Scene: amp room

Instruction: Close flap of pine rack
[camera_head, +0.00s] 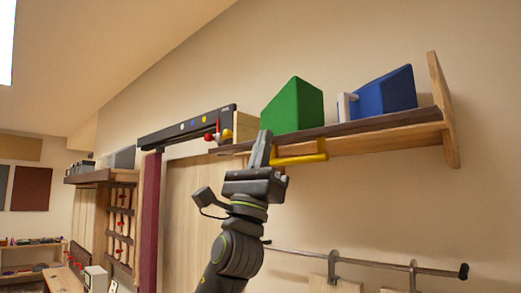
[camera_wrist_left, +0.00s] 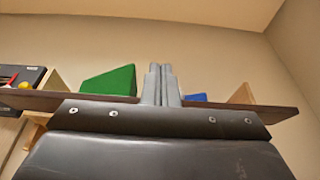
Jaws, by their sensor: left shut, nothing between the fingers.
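The pine rack (camera_head: 438,90) is mounted high on the wall, with a pine end panel at the right. A dark brown board (camera_head: 362,125), which looks like its flap, runs along the front and lies about level. A yellow bar handle (camera_head: 300,159) is at its underside near the left end. My left gripper (camera_head: 262,140) is shut and empty, fingers pointing up, in front of the board beside the handle's left end. In the left wrist view the fingers (camera_wrist_left: 160,75) rise in front of the brown board (camera_wrist_left: 240,110). Whether they touch it I cannot tell. My right gripper is not in view.
A green wedge block (camera_head: 293,105) and a blue block (camera_head: 386,92) stand on the rack. A black rail (camera_head: 187,126) with coloured knobs is left of it. A metal rod (camera_head: 370,261) runs along the wall below. The wall between is clear.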

